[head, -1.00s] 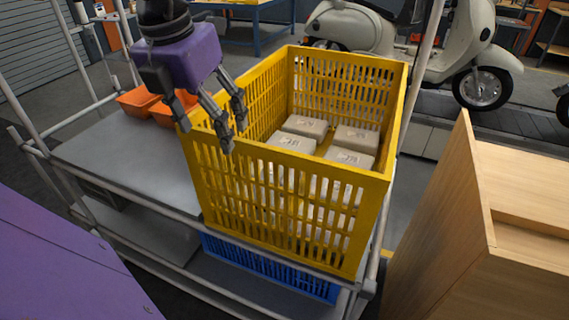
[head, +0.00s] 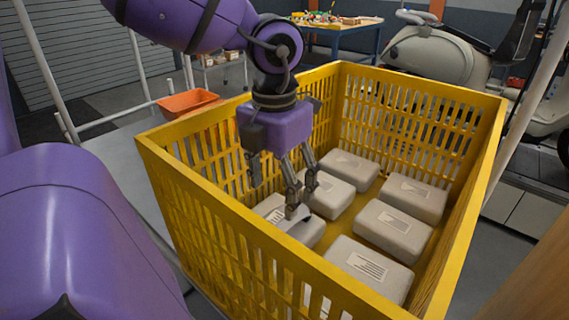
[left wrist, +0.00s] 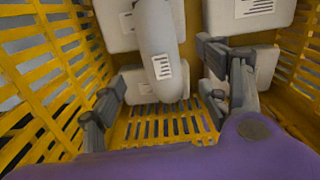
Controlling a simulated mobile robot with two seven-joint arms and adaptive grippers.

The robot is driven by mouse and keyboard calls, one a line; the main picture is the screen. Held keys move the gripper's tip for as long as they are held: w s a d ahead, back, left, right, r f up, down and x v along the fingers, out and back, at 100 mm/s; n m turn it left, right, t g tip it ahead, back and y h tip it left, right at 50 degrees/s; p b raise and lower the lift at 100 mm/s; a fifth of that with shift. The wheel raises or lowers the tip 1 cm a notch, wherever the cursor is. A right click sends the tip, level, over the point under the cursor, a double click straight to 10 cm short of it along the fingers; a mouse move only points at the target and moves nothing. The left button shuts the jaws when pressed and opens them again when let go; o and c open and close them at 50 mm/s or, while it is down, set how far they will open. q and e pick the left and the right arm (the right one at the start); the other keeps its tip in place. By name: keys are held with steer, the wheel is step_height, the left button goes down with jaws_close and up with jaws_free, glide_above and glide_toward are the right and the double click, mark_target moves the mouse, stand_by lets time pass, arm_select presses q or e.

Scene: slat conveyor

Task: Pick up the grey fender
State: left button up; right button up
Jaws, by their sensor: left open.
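The grey fender (left wrist: 157,50) shows in the left wrist view as a long, rounded grey piece with a white label. It lies among pale labelled blocks inside the yellow crate (head: 240,226). In the head view I cannot clearly tell it from the blocks, partly because my gripper covers that area. My left gripper (head: 282,192) is inside the crate, pointing down, with its fingers apart and empty. In the left wrist view the fingers (left wrist: 162,88) spread to either side of the fender's near end. I cannot tell whether they touch anything. My right gripper is not in view.
Pale labelled blocks (head: 392,231) fill much of the crate floor. The slatted crate walls stand close around my gripper. An orange bin (head: 187,103) is behind the crate on the left. A pale scooter (head: 440,62) stands beyond it.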

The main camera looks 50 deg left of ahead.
mark_target(280, 215)
arm_select(q)
steer(key=shift+w+f, duration=0.2)
steer(key=shift+f, duration=0.9)
step_height(280, 215, down, 7)
steer(key=shift+w+f+b, duration=0.1)
steer(key=shift+b, duration=0.75)
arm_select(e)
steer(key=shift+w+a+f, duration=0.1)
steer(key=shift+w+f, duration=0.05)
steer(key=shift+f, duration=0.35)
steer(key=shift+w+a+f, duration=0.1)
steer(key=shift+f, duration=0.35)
arm_select(q)
steer(key=c, duration=1.5)
steer(key=shift+c, duration=0.2)
steer(key=shift+r, duration=0.25)
